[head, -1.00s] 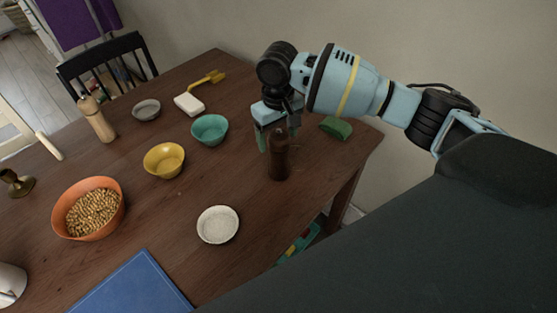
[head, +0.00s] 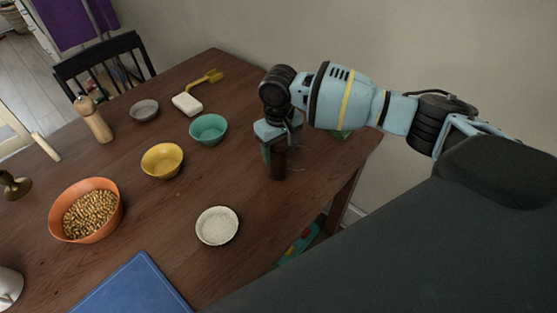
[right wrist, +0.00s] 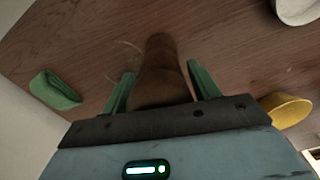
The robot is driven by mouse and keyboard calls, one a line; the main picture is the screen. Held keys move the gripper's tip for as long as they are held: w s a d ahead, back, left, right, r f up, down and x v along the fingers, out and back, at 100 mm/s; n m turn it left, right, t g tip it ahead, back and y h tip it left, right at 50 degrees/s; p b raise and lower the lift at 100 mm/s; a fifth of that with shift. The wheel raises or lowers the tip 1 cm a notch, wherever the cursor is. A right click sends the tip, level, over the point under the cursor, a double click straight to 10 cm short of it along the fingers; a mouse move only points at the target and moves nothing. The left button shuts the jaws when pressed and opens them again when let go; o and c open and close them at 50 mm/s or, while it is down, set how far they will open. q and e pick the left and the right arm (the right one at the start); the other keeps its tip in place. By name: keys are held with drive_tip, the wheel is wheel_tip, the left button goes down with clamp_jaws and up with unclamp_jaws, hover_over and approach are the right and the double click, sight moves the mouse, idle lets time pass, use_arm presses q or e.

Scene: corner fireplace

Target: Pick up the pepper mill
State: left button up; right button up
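The dark brown pepper mill (head: 278,168) stands upright near the right edge of the wooden table. My right gripper (head: 275,150) is over it from above, and hides the mill's upper part in the head view. In the right wrist view, the pepper mill (right wrist: 160,72) lies between the two green fingers of the right gripper (right wrist: 161,70). The fingers are apart, one on each side of it, with a small gap showing, so the gripper looks open around it. My left gripper is not in view.
A light wooden mill (head: 95,120) stands farther left. The wall is close behind my right arm.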

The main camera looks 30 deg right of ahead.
drive_tip(key=c, duration=1.1)
drive_tip(key=shift+c, duration=0.2)
